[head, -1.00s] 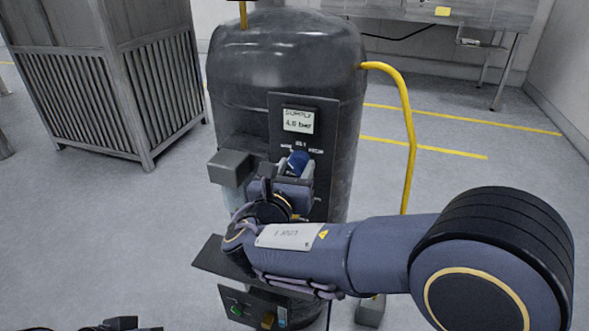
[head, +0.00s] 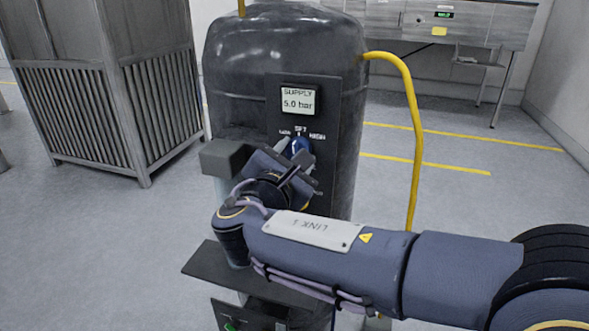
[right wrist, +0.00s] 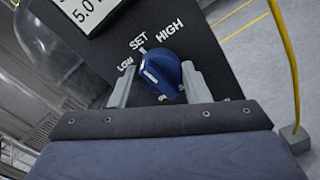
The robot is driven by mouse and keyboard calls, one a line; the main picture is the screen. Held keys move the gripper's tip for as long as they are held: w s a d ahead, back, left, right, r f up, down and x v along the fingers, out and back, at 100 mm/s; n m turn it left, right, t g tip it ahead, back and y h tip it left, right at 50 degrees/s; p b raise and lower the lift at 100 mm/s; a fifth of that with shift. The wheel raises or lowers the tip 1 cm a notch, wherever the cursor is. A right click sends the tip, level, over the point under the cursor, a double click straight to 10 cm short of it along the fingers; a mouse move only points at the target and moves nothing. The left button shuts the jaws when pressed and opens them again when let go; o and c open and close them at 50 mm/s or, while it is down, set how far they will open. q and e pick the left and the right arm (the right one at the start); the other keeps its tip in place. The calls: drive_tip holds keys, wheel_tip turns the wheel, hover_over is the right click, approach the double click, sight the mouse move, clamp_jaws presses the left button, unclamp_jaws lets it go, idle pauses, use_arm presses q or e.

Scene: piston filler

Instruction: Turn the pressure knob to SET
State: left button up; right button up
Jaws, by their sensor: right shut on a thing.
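The blue pressure knob (head: 301,146) sits on the dark panel (head: 340,120) on the front of the black tank. LOW, SET and HIGH are printed above it. In the right wrist view the knob (right wrist: 165,68) has a short white mark on its face; I cannot tell exactly where it points. A display (head: 299,102) above it reads SUPPLY 5.0 bar. My right gripper (head: 296,153) is shut on the knob; in the right wrist view its fingers (right wrist: 160,82) stand on both sides of it. The gripper partly hides the knob in the head view. My left gripper is out of view.
A grey box (head: 224,157) juts out just left of the gripper. A dark shelf (head: 215,272) is below it. A yellow hose (head: 414,130) runs down the tank's right side. A slatted crate (head: 120,110) stands at left; open floor lies at right.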

drive_tip(key=shift+f+m+b, duration=0.1)
drive_tip(key=shift+m+b, duration=0.4)
drive_tip(key=shift+m, duration=0.1)
drive_tip(key=o, duration=1)
drive_tip(key=shift+c, duration=0.2)
drive_tip(key=shift+s, duration=0.1)
drive_tip(key=v, duration=0.7)
drive_tip(key=shift+s+b, duration=0.3)
drive_tip(key=shift+a, duration=0.1)
